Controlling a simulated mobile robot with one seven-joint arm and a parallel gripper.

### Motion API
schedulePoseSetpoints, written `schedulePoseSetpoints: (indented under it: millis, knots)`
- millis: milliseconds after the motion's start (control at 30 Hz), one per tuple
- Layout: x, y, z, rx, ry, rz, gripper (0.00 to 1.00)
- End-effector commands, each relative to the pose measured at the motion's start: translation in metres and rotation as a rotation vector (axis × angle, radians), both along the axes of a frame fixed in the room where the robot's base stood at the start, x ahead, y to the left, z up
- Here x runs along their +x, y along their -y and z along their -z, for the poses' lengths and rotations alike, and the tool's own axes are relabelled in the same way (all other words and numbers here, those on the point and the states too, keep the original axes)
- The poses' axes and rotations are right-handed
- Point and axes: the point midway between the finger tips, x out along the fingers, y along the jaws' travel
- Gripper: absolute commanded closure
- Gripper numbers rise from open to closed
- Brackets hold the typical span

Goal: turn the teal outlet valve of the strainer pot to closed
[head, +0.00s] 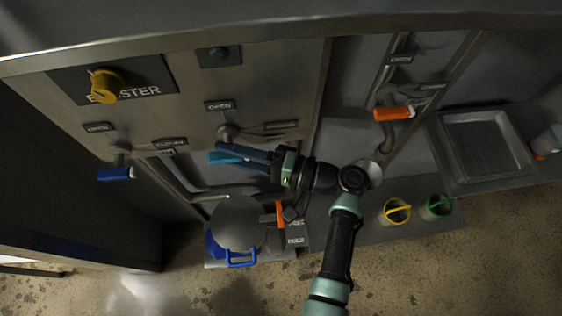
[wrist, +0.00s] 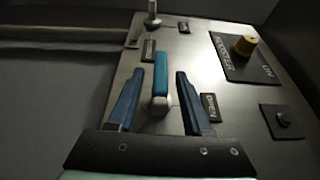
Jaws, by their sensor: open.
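The teal valve handle (wrist: 161,72) stands between my gripper's two blue fingers in the wrist view. Its round pivot (wrist: 158,104) sits lower, near the panel. In the head view a strip of the teal handle (head: 224,158) shows beside the fingers, pointing left from the grey pivot (head: 228,132). My gripper (wrist: 158,75) is open around the handle, with a visible gap on each side. An OPEN label (head: 219,105) is above the pivot; a second, unreadable label (head: 281,125) is to its right. I cannot tell which vessel is the strainer pot.
A blue-handled valve (head: 116,174) is to the left, below the yellow BOOSTER knob (head: 107,87). An orange valve handle (head: 394,113) is to the right. A grey-domed pot (head: 238,222) with a blue handle stands below my gripper. Yellow and green buckets and a metal tray (head: 436,128) are right.

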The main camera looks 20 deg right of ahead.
Motion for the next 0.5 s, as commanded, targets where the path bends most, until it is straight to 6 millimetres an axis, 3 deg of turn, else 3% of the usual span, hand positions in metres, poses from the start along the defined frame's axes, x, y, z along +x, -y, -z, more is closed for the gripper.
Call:
schedulePoseSetpoints:
  millis: [300, 500]
  knots:
    - [-0.038, 0.058, 0.004, -0.002, 0.001, 0.005, 0.5]
    - [-0.057, 0.085, 0.003, -0.001, 0.001, 0.001, 0.5]
